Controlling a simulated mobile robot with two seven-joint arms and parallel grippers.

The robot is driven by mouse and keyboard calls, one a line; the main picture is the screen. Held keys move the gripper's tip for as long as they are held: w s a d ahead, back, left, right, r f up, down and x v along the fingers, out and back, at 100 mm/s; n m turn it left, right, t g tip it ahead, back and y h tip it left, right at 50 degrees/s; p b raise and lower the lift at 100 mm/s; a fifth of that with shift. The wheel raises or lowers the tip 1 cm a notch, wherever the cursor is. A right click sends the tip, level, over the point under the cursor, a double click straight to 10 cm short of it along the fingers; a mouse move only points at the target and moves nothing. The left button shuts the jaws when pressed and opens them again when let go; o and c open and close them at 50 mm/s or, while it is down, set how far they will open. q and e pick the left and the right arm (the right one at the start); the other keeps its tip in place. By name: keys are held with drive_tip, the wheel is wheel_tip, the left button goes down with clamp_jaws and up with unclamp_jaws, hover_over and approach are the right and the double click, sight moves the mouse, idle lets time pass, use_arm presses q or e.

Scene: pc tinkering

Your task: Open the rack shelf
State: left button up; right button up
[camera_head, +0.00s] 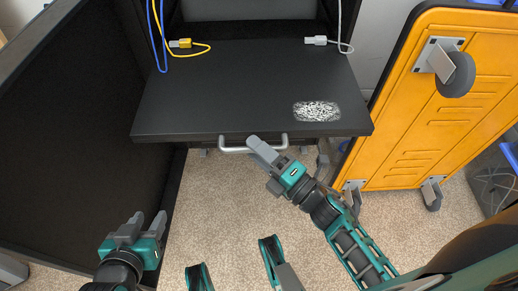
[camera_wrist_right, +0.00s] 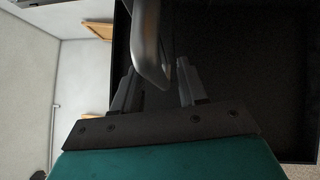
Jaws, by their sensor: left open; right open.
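The black rack shelf (camera_head: 240,85) juts forward out of the rack. A silver bar handle (camera_head: 235,149) is on its front edge. My right gripper (camera_head: 265,150) is at the right end of this handle. In the right wrist view the handle (camera_wrist_right: 150,45) reaches down between the two open fingers (camera_wrist_right: 157,85); I cannot tell whether either finger touches it. My left gripper (camera_head: 140,225) is open and empty at the lower left, well away from the shelf and handle.
Blue (camera_head: 157,40) and yellow (camera_head: 181,43) cables and a grey cable (camera_head: 318,41) lie on the shelf, with a speckled patch (camera_head: 317,111). A black rack door (camera_head: 80,130) is at left. Carpet (camera_head: 215,210) in front is clear.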

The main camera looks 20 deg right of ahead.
use_arm(q)
drive_tip(key=shift+r+p, duration=0.25)
drive_tip(key=shift+p, duration=0.15)
use_arm(e)
drive_tip(key=v, duration=1.3)
use_arm(q)
drive_tip(key=shift+a, duration=0.1)
use_arm(e)
drive_tip(key=shift+r, duration=0.1)
drive_tip(key=w+d+m+g+h, duration=0.15)
drive_tip(key=w+m+h, duration=0.55)
drive_tip(key=m, duration=0.7)
drive_tip(key=s+a+f+m+g, duration=0.2)
drive_tip(key=a+m+g, duration=0.2)
drive_tip(key=m, duration=0.4)
use_arm(q)
drive_tip(key=s+a+r+y+p, duration=0.1)
drive_tip(key=a+r+p, duration=0.2)
drive_tip(key=r+p, duration=0.8)
drive_tip(key=p, duration=0.5)
drive_tip(key=shift+s+r, duration=0.3)
drive_tip(key=shift+r, duration=0.05)
use_arm(e)
wheel_tip(320, 180, up, 11)
drive_tip(key=s+d, duration=0.1)
drive_tip(key=d, duration=0.1)
drive_tip(key=shift+s+d+m+g+h, duration=0.15)
drive_tip(key=shift+s+m+g+h, duration=0.15)
drive_tip(key=shift+s+m+g, duration=0.15)
